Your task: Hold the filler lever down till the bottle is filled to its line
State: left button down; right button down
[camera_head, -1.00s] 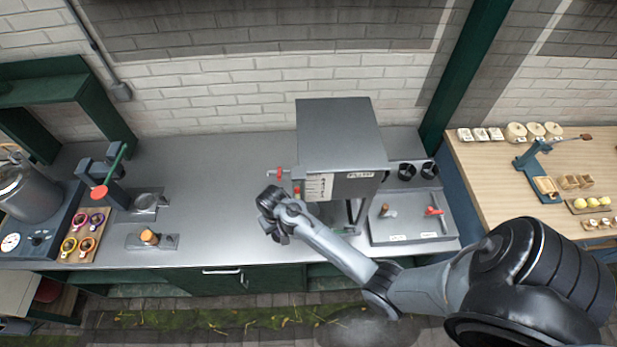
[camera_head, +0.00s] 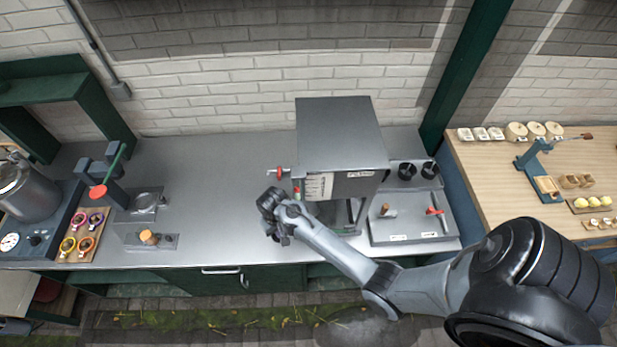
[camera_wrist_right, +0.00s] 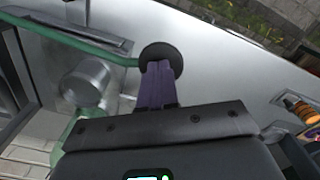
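The filler (camera_head: 340,130) is a grey box-shaped machine standing on the steel counter. My right gripper (camera_head: 284,238) is at its front left in the head view, and its fingertips are hard to make out there. In the right wrist view my gripper's purple fingers (camera_wrist_right: 158,85) are together, with their tips at a round black knob (camera_wrist_right: 161,58). The knob ends a green bar, seemingly the filler lever (camera_wrist_right: 115,58). Whether the tips touch the knob I cannot tell. A silvery cylinder (camera_wrist_right: 87,82) sits beside the bar. The bottle's fill line and level cannot be seen. My left gripper is out of view.
A steel tray (camera_head: 410,228) with a red-handled item stands right of the filler, with black cups (camera_head: 407,170) behind. A green-levered press (camera_head: 108,185), coloured rings and a metal pot (camera_head: 30,195) stand at left.

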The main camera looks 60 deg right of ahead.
jog(key=shift+f, duration=0.85)
